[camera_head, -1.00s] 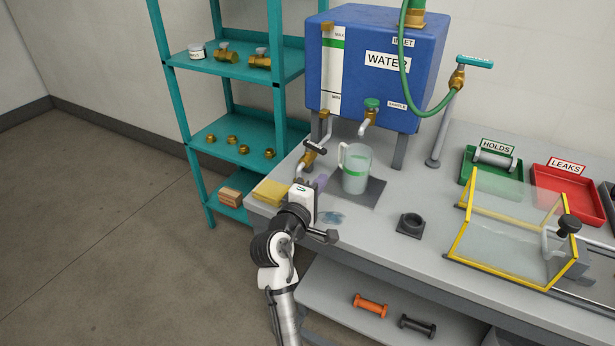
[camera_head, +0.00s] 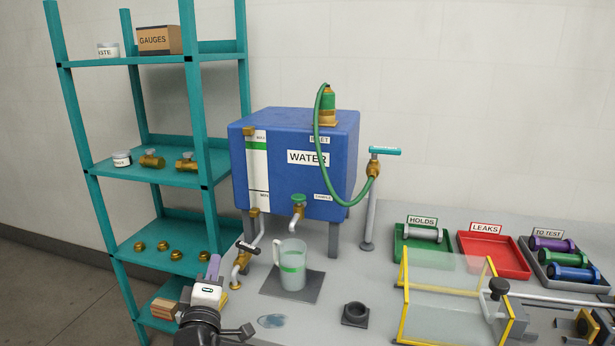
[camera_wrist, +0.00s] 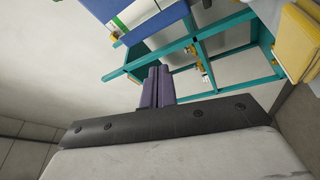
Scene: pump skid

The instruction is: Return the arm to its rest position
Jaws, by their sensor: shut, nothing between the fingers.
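My gripper (camera_head: 213,267) is at the lower left in the head view, in front of the bench's left end and the teal shelf. Its purple fingers point up in the head view. In the wrist view the purple fingers (camera_wrist: 157,87) are closed together with nothing between them. My arm runs down out of the bottom of the head view, so most of it is hidden.
Right of my gripper are a dark-handled brass valve (camera_head: 240,262) and a measuring jug (camera_head: 292,265) on a dark mat, below the blue water tank (camera_head: 270,185). The teal shelf (camera_head: 205,160) stands behind. A yellow-framed clear guard (camera_head: 445,290) is farther right.

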